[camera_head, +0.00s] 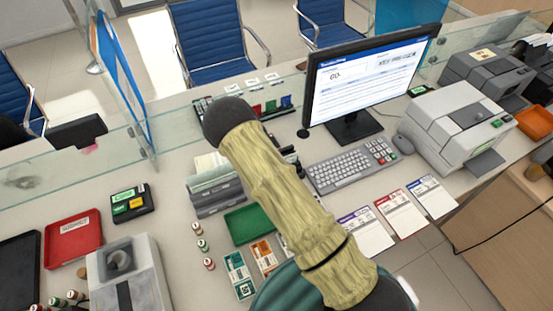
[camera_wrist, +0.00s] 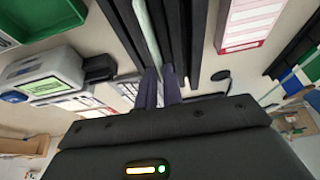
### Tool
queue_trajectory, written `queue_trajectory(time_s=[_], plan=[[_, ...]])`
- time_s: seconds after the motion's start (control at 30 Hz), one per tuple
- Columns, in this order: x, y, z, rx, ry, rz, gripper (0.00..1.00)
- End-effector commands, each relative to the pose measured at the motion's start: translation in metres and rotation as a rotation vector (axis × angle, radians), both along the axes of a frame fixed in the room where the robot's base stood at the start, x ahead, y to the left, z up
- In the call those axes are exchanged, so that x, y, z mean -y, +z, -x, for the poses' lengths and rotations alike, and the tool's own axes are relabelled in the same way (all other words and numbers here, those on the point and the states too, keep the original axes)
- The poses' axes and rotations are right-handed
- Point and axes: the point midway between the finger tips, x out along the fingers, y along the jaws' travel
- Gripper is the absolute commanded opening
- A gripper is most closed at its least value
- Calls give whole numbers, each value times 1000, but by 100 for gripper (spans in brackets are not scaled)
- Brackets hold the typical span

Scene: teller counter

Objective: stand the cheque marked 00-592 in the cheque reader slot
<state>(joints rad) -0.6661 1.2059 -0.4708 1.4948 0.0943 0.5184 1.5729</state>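A dark rack (camera_head: 216,198) with upright panels and pale papers stands left of my arm in the head view. In the wrist view dark upright panels (camera_wrist: 193,40) rise around a pale greenish sheet (camera_wrist: 147,30), whose lower end meets my fingertips. My gripper (camera_wrist: 160,72) has its two fingers close together there; I cannot tell if they grip the sheet. The fingers are hidden in the head view. No marking 00-592 is readable. A grey device with a green screen (camera_wrist: 57,88) is at the left of the wrist view; I cannot tell if it is the cheque reader.
A green tray (camera_head: 248,224), a monitor (camera_head: 368,75), a keyboard (camera_head: 345,168) and a grey printer (camera_head: 460,120) stand on the counter. Several printed slips (camera_head: 401,212) lie at its front. A red tray (camera_head: 73,238) is at the left. A glass screen runs along the back.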

Motion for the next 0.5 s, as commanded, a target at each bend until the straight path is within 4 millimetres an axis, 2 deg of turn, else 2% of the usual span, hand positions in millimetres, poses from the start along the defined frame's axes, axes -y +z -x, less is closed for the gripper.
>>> queue_trajectory(time_s=[0.2,0.5], plan=[[9,-22,-4,-1,0,0,8],[11,-28,-5,0,0,0,8]])
